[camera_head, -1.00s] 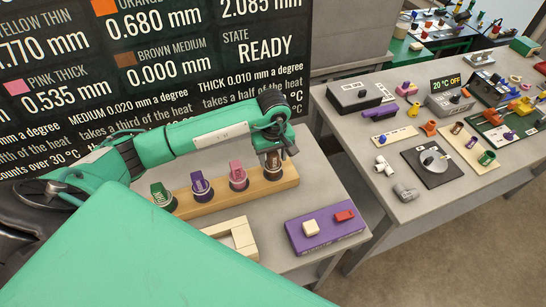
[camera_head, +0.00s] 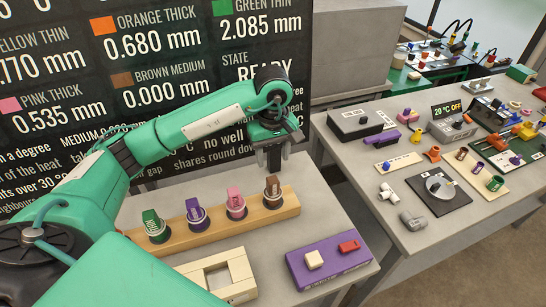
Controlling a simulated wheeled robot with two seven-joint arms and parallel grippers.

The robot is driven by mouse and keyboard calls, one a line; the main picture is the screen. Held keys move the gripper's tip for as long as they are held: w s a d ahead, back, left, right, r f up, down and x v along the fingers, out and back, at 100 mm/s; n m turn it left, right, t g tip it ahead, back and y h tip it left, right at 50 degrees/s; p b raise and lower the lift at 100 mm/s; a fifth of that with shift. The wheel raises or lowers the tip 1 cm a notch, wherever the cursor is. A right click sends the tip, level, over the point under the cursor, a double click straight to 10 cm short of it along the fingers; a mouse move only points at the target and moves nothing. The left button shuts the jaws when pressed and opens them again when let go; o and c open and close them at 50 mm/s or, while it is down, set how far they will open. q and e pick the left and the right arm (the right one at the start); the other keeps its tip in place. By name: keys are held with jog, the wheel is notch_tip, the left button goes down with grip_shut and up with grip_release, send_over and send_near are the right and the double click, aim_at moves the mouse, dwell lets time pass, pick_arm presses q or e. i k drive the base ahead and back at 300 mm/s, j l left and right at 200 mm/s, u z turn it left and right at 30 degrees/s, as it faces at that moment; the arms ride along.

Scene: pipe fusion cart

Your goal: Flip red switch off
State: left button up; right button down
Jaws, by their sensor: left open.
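The red switch (camera_head: 349,246) is a small red rocker on the right part of a purple box (camera_head: 330,268). A cream rocker (camera_head: 314,259) sits left of it on the same box. The box lies near the front right of the near table. My left gripper (camera_head: 274,166) is open and points down, empty, above the brown piece (camera_head: 272,190) at the right end of a wooden block (camera_head: 228,219). It is up and left of the red switch, well apart from it. My right gripper is not in view.
Green (camera_head: 153,225), purple (camera_head: 196,213) and pink (camera_head: 236,204) pieces stand in the wooden block. A cream frame (camera_head: 242,282) lies left of the purple box. A dark board (camera_head: 140,95) stands behind. A second table (camera_head: 400,238) with many parts is at right, across a gap.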

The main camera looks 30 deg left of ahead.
aim_at(349, 247)
jog(key=k+l, duration=0.5)
jog(key=k, duration=0.15)
jog(key=k+l, duration=0.45)
jog(key=k, duration=0.25)
